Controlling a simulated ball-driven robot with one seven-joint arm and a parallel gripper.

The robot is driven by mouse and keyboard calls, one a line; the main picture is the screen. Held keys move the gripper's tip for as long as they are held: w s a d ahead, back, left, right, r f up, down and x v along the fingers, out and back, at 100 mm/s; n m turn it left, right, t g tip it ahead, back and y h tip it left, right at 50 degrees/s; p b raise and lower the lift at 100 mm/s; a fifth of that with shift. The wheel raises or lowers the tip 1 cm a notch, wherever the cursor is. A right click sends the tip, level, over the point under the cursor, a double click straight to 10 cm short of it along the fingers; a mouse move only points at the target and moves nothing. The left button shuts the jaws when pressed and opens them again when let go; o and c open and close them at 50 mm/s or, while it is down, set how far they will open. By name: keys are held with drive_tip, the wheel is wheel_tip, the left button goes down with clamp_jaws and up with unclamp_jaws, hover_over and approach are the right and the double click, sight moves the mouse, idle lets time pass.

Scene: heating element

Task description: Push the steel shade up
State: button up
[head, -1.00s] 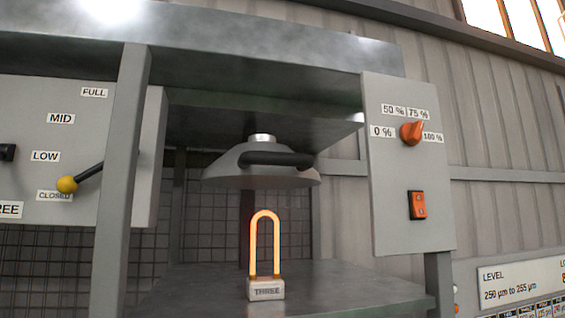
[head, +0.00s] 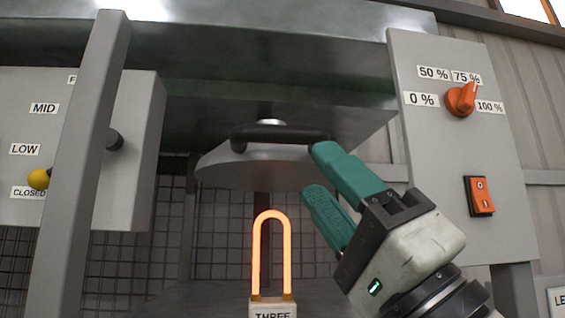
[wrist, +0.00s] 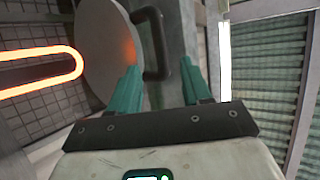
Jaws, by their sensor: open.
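The handle (wrist: 157,45) lies ahead between the two fingertips (wrist: 160,72). I cannot tell whether a finger touches it.
The hot element (wrist: 78,62) is close to the left of my gripper in the wrist view. A panel with an orange dial (head: 460,99) and rocker switch (head: 481,196) stands right. A grey post (head: 80,160) and yellow-knobbed lever (head: 39,179) are left.

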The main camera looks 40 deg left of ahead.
sight(278, 126)
drive_tip(key=p+x, duration=0.4)
drive_tip(key=x, duration=0.7)
drive_tip(key=shift+s, duration=0.1)
drive_tip(key=shift+f, duration=0.1)
drive_tip(key=shift+c, duration=0.3)
clamp_jaws()
